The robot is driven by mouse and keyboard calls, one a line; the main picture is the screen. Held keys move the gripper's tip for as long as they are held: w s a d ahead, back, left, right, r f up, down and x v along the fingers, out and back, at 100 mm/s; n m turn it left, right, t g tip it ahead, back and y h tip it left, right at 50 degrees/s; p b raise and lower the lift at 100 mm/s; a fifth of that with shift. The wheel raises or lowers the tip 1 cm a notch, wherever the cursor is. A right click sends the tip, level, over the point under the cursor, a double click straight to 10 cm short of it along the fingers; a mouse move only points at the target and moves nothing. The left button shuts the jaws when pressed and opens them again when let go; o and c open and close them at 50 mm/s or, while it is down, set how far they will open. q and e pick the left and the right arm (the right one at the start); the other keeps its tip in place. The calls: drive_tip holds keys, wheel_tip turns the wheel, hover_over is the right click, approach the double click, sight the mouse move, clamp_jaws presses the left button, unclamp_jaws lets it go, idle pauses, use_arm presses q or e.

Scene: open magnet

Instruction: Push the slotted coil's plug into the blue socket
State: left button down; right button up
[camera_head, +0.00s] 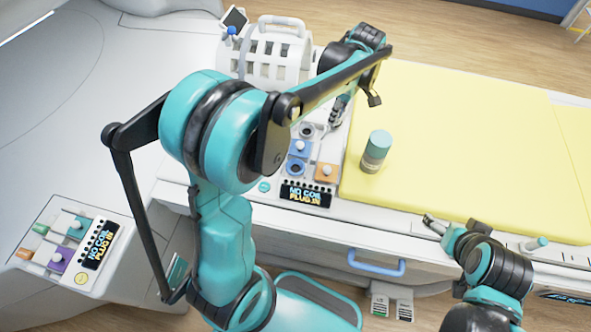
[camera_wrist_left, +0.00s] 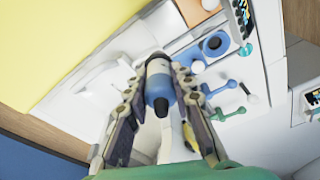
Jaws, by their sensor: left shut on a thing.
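The slotted coil (camera_head: 262,62) is a white cage-like shell at the back of the bed, left of the yellow mat. My left gripper (camera_head: 335,118) is above the bed's socket panel. The plug is hardly visible in the head view. The blue socket (camera_head: 295,168) has a dark ring and sits apart from the plug; it also shows in the left wrist view (camera_wrist_left: 215,44). My right gripper (camera_head: 434,224) is by the mat's front edge, its jaws too small to judge.
A teal-capped bottle (camera_head: 376,152) stands on the yellow mat (camera_head: 460,130). An orange block with a white knob (camera_head: 327,172) and a "NO COIL PLUG IN" display (camera_head: 306,195) are beside the socket. A second panel (camera_head: 70,245) is at lower left.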

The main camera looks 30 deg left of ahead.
use_arm(q)
drive_tip(key=s+a+p, duration=0.1)
drive_tip(key=s+a, duration=0.6)
drive_tip(key=s, duration=0.4)
drive_tip(key=shift+s, duration=0.25)
drive_tip(key=shift+f, duration=0.1)
wheel_tip(320, 180, down, 10)
drive_tip(key=b, duration=0.7)
drive_tip(key=shift+f+b, duration=1.35)
drive_tip(key=shift+f, duration=0.3)
idle(0.6)
drive_tip(key=c, duration=1.2)
unclamp_jaws()
